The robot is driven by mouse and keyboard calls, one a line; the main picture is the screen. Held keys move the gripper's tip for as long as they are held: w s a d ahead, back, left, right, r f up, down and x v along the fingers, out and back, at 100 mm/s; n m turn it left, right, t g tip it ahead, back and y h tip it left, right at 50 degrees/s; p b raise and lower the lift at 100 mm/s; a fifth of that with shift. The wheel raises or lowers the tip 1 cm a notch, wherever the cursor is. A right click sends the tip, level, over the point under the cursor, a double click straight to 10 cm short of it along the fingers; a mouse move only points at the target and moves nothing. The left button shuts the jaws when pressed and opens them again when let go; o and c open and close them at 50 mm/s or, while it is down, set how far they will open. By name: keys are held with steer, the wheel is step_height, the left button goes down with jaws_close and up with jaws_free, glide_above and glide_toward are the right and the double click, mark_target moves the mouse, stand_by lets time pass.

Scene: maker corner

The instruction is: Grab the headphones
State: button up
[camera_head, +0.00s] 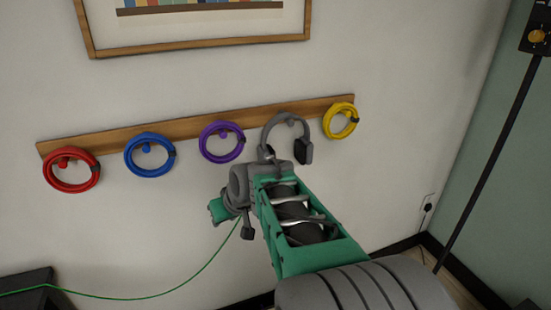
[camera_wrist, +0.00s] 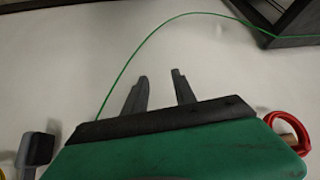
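The grey headphones (camera_head: 306,152) hang on a peg of the wooden rail in the head view, between the purple and yellow coils. Their lower left part is close to my arm in the picture. In the wrist view, a dark ear cup (camera_wrist: 36,149) shows at the lower left, outside my fingers. My gripper (camera_wrist: 160,74) is open, with nothing between its two dark fingers. In the head view its green body is below and left of the headphones, and its fingertips are hidden.
The wooden rail (camera_head: 200,125) also carries red (camera_head: 54,180), blue (camera_head: 128,160), purple (camera_head: 204,139) and yellow (camera_head: 351,121) coils. A green cable (camera_head: 190,276) runs to a dark box (camera_head: 35,296) at lower left. A dark pole (camera_head: 490,160) stands right.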

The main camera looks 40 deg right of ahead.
steer(key=w+d+f+m+t, duration=0.15)
steer(key=w+d, duration=0.25)
steer(key=d, duration=0.6)
steer(key=t+h+b, duration=0.3)
steer(key=t+h, duration=0.2)
steer(key=t, duration=0.4)
glide_toward(308, 132)
steer(key=x, duration=0.4)
steer(key=p+x, duration=0.2)
steer(key=x, duration=0.5)
steer(key=shift+w+d, duration=0.2)
steer(key=shift+w, duration=0.15)
steer(key=shift+s, duration=0.1)
jaws_close()
